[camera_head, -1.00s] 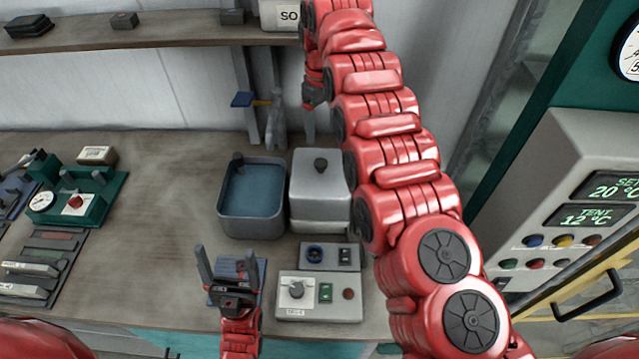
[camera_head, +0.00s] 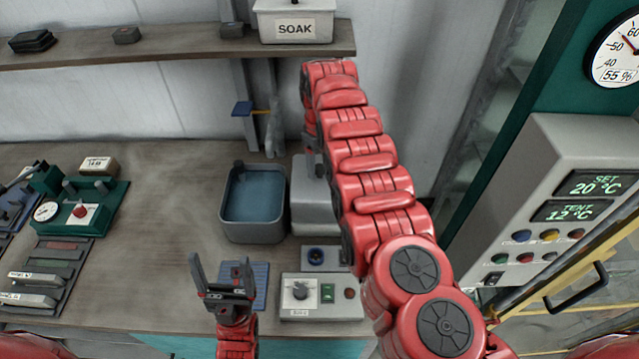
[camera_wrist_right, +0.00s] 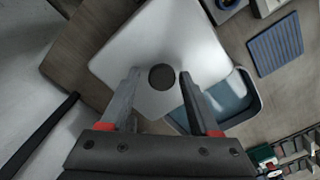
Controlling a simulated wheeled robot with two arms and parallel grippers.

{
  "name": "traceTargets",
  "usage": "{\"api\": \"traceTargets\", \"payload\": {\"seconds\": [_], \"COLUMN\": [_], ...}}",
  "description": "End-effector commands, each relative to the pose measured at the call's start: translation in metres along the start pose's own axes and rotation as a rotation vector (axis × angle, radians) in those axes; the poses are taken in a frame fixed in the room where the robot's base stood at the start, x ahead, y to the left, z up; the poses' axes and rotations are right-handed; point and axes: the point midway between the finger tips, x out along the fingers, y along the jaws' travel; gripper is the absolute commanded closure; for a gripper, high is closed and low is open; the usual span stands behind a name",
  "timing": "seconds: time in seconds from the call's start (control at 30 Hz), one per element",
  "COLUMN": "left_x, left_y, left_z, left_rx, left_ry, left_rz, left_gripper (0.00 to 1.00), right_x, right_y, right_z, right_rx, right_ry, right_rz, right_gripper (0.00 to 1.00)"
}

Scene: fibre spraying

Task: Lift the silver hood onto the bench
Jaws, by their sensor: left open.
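The silver hood (camera_head: 303,215) is a boxy metal cover on the bench, right of the blue-filled basin; my right arm hides much of it in the head view. In the right wrist view the hood (camera_wrist_right: 135,48) shows its pale top with a round dark knob (camera_wrist_right: 162,78). My right gripper (camera_wrist_right: 161,73) is open, with one finger on each side of the knob and gaps between. I cannot tell how far above the top the fingertips are. My left gripper (camera_head: 220,262) is open and empty, by the blue ribbed mat at the front of the bench.
The basin (camera_head: 253,227) stands close against the hood's left side. A control box (camera_head: 320,309) with a knob lies in front of it. A shelf (camera_head: 170,48) with a SOAK bin (camera_head: 295,22) hangs above.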

Motion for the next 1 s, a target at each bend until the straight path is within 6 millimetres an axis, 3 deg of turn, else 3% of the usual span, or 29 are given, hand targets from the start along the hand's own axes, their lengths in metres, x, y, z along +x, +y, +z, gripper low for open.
{"api": "traceTargets", "payload": {"seconds": [0.03,0.33,1.0], "left_x": [0.0000,0.0000,0.0001], "left_y": [0.0000,0.0000,0.0000], "left_z": [0.0000,-0.0001,-0.0001], "left_rx": [0.000,0.000,0.000], "left_ry": [0.000,0.000,0.000], "left_rz": [0.000,0.000,0.000], "left_gripper": [0.15,0.15,0.15], "right_x": [-0.0003,-0.0007,-0.0010], "right_y": [-0.0001,0.0000,0.0000], "right_z": [-0.0002,-0.0004,-0.0005], "right_rx": [0.000,0.000,0.000], "right_ry": [0.000,0.001,0.001], "right_rz": [0.000,0.001,0.001], "right_gripper": [0.48,1.00,1.00]}}
